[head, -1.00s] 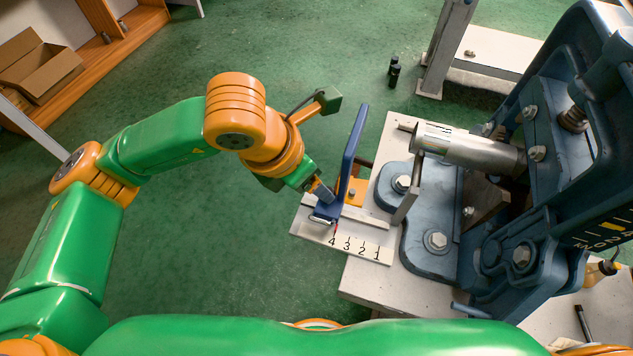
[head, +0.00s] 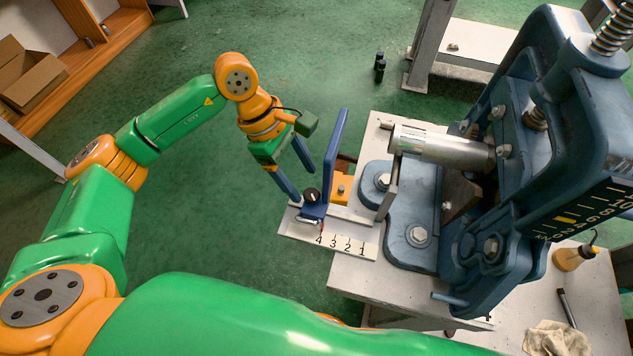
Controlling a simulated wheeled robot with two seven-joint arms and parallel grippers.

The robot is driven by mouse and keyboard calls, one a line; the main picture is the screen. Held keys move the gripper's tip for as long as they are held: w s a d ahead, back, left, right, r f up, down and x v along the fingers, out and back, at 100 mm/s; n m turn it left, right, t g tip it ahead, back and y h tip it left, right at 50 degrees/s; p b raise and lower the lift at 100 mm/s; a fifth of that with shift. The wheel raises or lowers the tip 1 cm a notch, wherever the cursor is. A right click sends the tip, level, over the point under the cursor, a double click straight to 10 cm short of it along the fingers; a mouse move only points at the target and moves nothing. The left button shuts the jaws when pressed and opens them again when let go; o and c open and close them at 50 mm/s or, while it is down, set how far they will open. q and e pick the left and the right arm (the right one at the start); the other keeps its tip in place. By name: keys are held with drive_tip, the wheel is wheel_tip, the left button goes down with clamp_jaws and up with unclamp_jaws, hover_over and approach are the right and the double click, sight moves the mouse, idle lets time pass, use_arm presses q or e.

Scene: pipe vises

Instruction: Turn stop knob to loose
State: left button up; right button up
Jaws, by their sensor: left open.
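The stop is an upright blue plate (head: 335,150) on a white rail with a scale (head: 335,242) marked 4, 3, 2, 1. A small red pointer at its foot is by the 4. The black round stop knob (head: 312,194) with a light mark sits on the stop's blue foot. Its lettering is too small to read. My left gripper (head: 304,187) is open, its two blue fingers pointing down around or just above the knob; I cannot tell whether they touch it. My right gripper is out of view.
The big blue pipe vise (head: 560,130) stands on a white bench right of the stop, with a metal pipe (head: 440,145) lying in it. An orange block (head: 341,188) is close behind the stop. A yellow bottle (head: 574,257) and a rag (head: 556,338) lie at the right. Green floor is free at left.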

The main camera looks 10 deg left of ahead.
sight(311, 194)
use_arm(q)
drive_tip(key=x, duration=0.3)
drive_tip(key=shift+d+f, duration=0.1)
drive_tip(key=shift+f, duration=0.25)
clamp_jaws()
drive_tip(key=shift+n, duration=0.3)
drive_tip(key=n+t+b, duration=0.1)
drive_tip(key=n, duration=0.1)
drive_tip(key=n+t+b, duration=0.1)
drive_tip(key=n+b, duration=0.1)
drive_tip(key=n, duration=0.1)
drive_tip(key=shift+s+f, duration=0.15)
drive_tip(key=shift+s, duration=0.1)
drive_tip(key=shift+s+d+n+t+y+b, duration=0.1)
drive_tip(key=shift+n+t+y+b, duration=0.3)
drive_tip(key=shift+n+b, duration=0.6)
drive_tip(key=shift+n+t+y+b, duration=0.2)
drive_tip(key=shift+n+t+b, duration=0.4)
drive_tip(key=shift+n, duration=0.7)
unclamp_jaws()
